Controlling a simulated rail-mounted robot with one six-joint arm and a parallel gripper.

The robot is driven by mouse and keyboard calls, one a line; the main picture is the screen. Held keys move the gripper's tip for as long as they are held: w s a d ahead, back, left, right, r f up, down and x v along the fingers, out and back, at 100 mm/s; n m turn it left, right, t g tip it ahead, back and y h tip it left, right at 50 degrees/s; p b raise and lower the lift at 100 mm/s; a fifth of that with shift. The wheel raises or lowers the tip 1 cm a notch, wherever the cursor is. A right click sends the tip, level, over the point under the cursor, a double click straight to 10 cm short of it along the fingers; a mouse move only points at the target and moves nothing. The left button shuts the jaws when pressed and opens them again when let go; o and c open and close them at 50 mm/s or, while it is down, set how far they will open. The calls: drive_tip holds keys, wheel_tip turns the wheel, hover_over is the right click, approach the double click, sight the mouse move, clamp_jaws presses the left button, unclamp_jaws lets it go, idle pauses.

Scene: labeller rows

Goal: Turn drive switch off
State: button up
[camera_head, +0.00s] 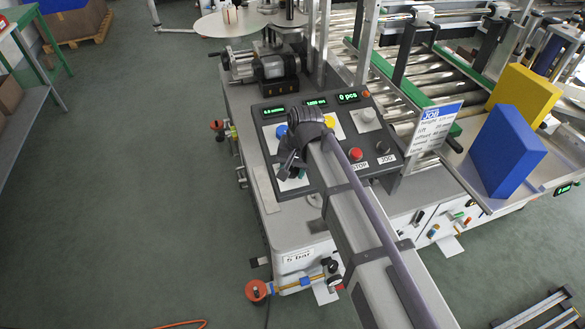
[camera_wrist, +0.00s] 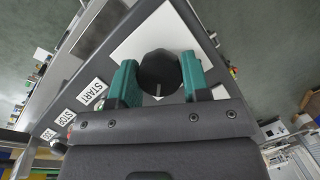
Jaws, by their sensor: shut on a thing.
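The drive switch is a round black knob (camera_wrist: 160,70) on a white plate (camera_wrist: 128,42) in the wrist view. A short light pointer mark shows on its near side. My gripper (camera_wrist: 157,80) has one green finger on each side of the knob and is shut on it. In the head view my gripper (camera_head: 291,168) is over the left front of the dark control panel (camera_head: 338,178). It and my arm hide the knob there.
A red STOP button (camera_head: 356,154) and a black JOG button (camera_head: 382,147) are to the right on the panel. Green displays (camera_head: 315,101) line its back edge. Blue (camera_head: 505,150) and yellow (camera_head: 525,93) blocks stand at the right. Open floor (camera_head: 130,190) is at the left.

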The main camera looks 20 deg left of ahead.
drive_tip(key=shift+c, duration=0.6)
drive_tip(key=n+h, duration=0.1)
drive_tip(key=n, duration=0.2)
drive_tip(key=shift+n, duration=0.3)
drive_tip(key=n, duration=0.2)
drive_tip(key=n+t+h, duration=0.1)
drive_tip(key=n, duration=0.2)
drive_tip(key=shift+s+t, duration=0.1)
drive_tip(key=shift+t, duration=0.2)
drive_tip(key=n+t, duration=0.1)
drive_tip(key=n, duration=0.3)
drive_tip(key=shift+h, duration=0.4)
drive_tip(key=shift+n+t+b, duration=0.4)
drive_tip(key=shift+n+t, duration=0.4)
drive_tip(key=shift+n, duration=1.5)
